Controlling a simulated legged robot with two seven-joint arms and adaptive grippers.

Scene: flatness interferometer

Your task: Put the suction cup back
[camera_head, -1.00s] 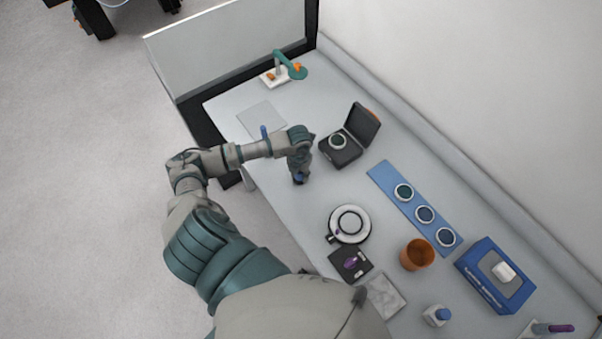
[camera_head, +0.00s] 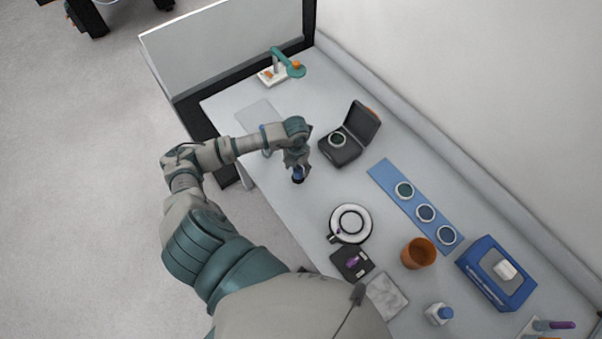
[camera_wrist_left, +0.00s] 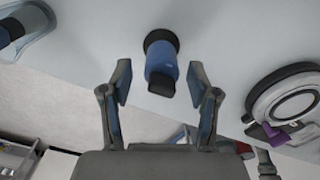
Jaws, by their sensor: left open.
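The suction cup (camera_wrist_left: 162,62) has a blue body, a wide black disc at one end and a black tip at the other. It appears to stand on the table. In the head view the suction cup (camera_head: 298,178) shows as a small dark-blue piece just below my left gripper (camera_head: 297,166). In the left wrist view my left gripper (camera_wrist_left: 158,82) is open, a finger on each side of the cup's near end with gaps on both sides. My right gripper is out of view.
An open black case (camera_head: 341,153) holds a ringed disc. A round white instrument (camera_head: 351,238) stands nearer me, beside a black pad (camera_head: 342,263). A blue mat (camera_head: 384,176) with ringed discs, a brown cup (camera_head: 418,253) and a blue box (camera_head: 490,285) are on the right.

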